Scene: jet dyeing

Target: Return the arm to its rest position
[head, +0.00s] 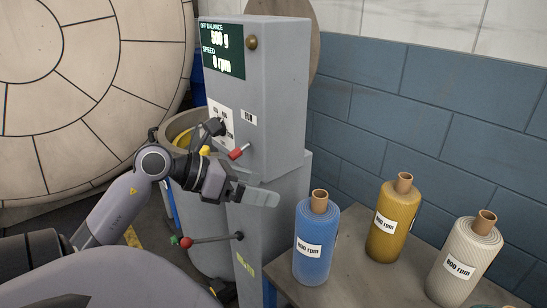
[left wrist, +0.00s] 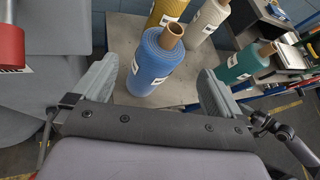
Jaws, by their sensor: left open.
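My left gripper (head: 262,195) is in front of the grey control cabinet (head: 280,100), its fingers pointing right toward the blue yarn package (head: 313,255). In the left wrist view the gripper (left wrist: 158,90) is open, with its two fingers wide apart. The blue package (left wrist: 150,62) stands upright on the table beyond the fingers, and nothing is held between them. My left arm (head: 115,208) reaches in from the lower left and is bent at the elbow. My right gripper is not in view.
A gold package (head: 387,228) and a cream package (head: 462,262) stand on the table (head: 355,285). A teal package (left wrist: 245,65) shows in the left wrist view. The cabinet has a red-handled switch (head: 238,152) and a lever with a red knob (head: 187,242) close to my arm.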

